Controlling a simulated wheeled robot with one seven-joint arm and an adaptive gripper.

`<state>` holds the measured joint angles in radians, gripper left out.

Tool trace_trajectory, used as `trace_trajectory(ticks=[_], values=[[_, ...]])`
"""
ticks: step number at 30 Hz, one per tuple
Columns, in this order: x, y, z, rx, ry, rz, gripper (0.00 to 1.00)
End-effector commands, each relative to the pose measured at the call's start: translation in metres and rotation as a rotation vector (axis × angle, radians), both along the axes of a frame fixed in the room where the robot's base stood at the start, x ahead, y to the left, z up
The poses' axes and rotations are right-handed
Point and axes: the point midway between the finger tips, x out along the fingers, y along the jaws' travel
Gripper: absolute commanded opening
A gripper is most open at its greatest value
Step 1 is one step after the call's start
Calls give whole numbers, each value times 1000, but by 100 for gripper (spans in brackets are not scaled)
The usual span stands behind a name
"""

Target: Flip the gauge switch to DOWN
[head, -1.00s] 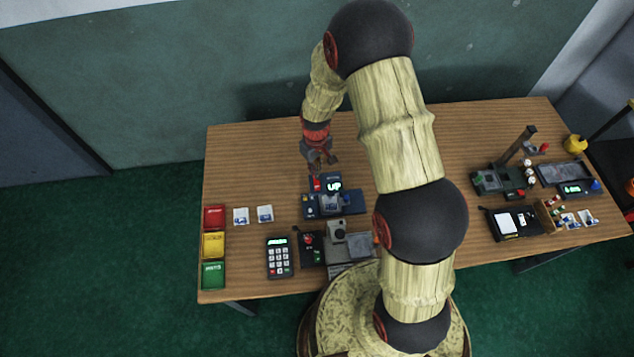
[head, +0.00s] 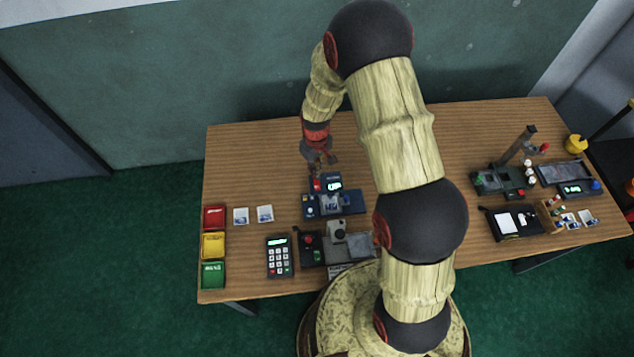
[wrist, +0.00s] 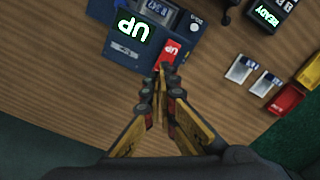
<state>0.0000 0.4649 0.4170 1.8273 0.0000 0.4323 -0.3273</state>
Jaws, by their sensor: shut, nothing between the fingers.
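The gauge (head: 347,203) is a dark blue device near the middle left of the table, with a lit display (head: 334,186). In the wrist view the display (wrist: 130,27) reads UP in green-white letters. The switch (wrist: 170,50) is a red piece marked UP beside the display; it also shows as a red spot in the head view (head: 316,185). My gripper (wrist: 162,70) is shut and empty. Its fingertips overlap the lower end of the red switch in the wrist view; I cannot tell if they touch it.
A keypad (head: 279,257) and a grey machine (head: 346,246) stand in front of the gauge. Red (head: 214,216), yellow (head: 213,244) and green (head: 212,274) trays line the left edge, beside two cards (head: 253,215). Bare table lies behind the gauge.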

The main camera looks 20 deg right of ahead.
Motion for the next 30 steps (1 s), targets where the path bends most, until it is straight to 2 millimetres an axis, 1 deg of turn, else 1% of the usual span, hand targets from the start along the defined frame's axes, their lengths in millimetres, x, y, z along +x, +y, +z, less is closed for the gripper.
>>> trace_trajectory(ticks=[30], values=[[0, 0, -15, 0, 1, 0, 0]])
